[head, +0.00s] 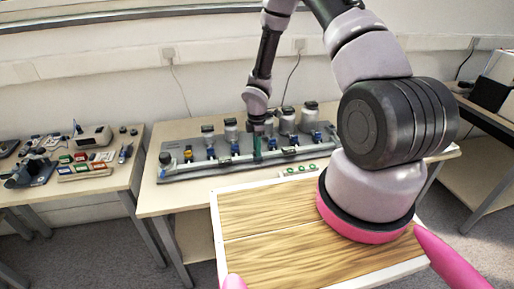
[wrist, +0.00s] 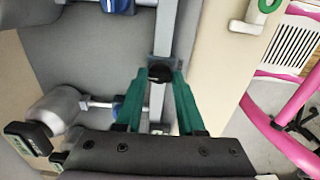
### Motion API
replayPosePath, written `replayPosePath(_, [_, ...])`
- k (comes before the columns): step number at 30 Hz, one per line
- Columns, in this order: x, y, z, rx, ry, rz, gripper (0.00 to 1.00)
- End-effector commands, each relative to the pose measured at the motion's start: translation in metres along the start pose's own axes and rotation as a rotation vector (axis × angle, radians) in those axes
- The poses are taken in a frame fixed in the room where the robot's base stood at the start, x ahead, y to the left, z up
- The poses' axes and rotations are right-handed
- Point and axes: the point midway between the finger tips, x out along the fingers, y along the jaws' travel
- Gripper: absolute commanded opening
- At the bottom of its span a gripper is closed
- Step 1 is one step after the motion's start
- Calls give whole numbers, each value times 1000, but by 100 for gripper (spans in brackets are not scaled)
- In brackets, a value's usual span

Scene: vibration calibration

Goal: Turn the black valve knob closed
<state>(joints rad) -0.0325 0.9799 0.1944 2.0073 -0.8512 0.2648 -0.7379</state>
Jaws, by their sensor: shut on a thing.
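The black valve knob (wrist: 160,73) sits on the grey pipe, between the tips of my gripper's green fingers in the wrist view. My gripper (wrist: 157,80) is shut on it, with one finger on each side. In the head view my gripper (head: 257,150) points down at the middle of the pipe rig (head: 190,174), and the knob is hidden there behind the fingers. The exact turn angle of the knob cannot be told.
Blue valves (head: 211,153) and black-capped grey vessels (head: 231,129) stand close on both sides. A strip with green buttons (head: 299,171) lies in front of the rig. A side table (head: 95,182) with small devices stands at the left.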

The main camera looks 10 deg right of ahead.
Motion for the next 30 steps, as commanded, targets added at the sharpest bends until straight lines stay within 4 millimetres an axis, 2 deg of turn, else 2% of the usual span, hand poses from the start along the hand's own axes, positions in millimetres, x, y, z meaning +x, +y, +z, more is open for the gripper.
replayPosePath(10, [0,1,0,-2,0,2,0])
replayPosePath(11, [0,1,0,-2,0,2,45])
replayPosePath(12, [0,1,0,-2,0,2,61])
replayPosePath(13, [0,1,0,-2,0,2,68])
replayPosePath(23, [-2,0,0,-1,0,1,68])
replayPosePath(26, [-10,1,0,0,1,3,68])
replayPosePath(30, [-35,2,1,2,1,4,68])
